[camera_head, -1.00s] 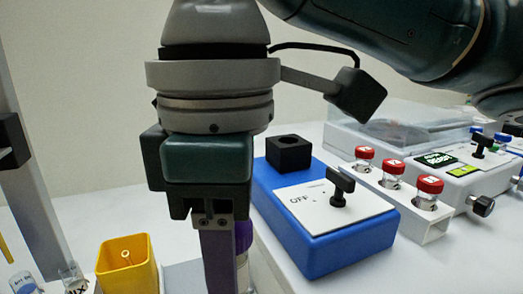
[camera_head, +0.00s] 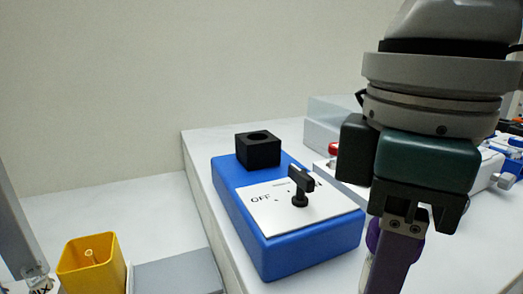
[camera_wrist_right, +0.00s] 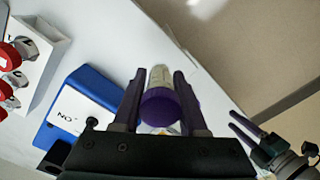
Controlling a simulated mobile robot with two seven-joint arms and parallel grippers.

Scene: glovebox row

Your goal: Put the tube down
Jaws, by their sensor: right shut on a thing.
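My right gripper (camera_head: 392,262) hangs at the right in the head view, in front of the blue device. It is shut on a purple-capped tube (camera_wrist_right: 160,106). In the head view only part of the purple cap (camera_head: 374,234) shows behind a finger. In the right wrist view the tube lies between the two purple fingers, cap toward the camera, with a pale body beyond. The tube's lower end is out of the head view. My left gripper (camera_wrist_right: 234,120) shows at the right of the right wrist view, its fingers apart and empty.
The blue device (camera_head: 312,240) has a black block with a round hole (camera_head: 258,150) and a black knob (camera_head: 301,186) beside "OFF". A yellow container (camera_head: 90,268) stands at lower left. A white rack (camera_wrist_right: 42,62) holds red-capped vials.

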